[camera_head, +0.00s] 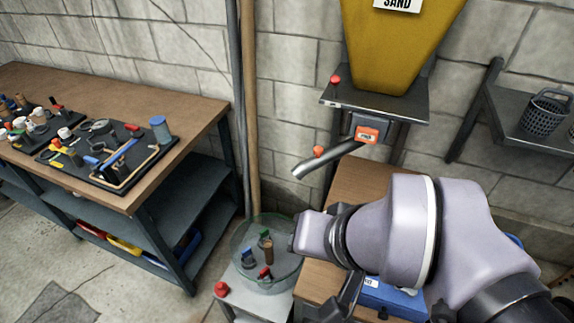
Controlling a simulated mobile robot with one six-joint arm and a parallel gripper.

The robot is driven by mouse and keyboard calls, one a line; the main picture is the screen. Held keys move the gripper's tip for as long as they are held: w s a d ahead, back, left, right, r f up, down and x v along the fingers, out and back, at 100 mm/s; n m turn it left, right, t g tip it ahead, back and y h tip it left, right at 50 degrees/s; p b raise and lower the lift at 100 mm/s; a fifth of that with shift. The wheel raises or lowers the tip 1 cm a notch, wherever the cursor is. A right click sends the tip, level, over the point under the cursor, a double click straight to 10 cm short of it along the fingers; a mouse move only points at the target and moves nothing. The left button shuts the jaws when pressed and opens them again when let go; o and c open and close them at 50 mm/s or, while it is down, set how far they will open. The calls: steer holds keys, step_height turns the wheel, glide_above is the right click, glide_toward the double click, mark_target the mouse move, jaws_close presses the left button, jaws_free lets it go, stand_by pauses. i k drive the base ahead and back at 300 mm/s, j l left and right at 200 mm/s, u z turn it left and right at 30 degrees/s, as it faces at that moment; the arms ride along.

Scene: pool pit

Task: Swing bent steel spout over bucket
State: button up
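The bent steel spout (330,157) is a grey tube below the yellow sand hopper (398,50). It slopes down to the left, and its open end hangs left of the hopper stand. An orange knob (319,152) sits on the spout. No plain bucket is clear to me; a dark perforated bucket-like basket (545,112) stands on the right shelf. My pale arm crosses the lower right, below and apart from the spout. Dark parts that look like my gripper (346,298) show at the bottom, partly hidden by my wrist; the fingertips are not clear.
A clear round tub (268,278) with several small items stands on a low stand below the spout's end. A red knob (221,289) is beside it. A workbench (195,108) with tools is at left. A blue box (385,298) is partly behind my arm.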

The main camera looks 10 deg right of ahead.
mark_target(322, 158)
steer(key=j+z, duration=0.2)
steer(key=j, duration=1.65)
steer(key=i+l, duration=0.15)
steer(key=l, duration=0.2)
steer(key=i+l+u, duration=0.1)
steer(key=l, duration=0.25)
steer(key=i, duration=0.1)
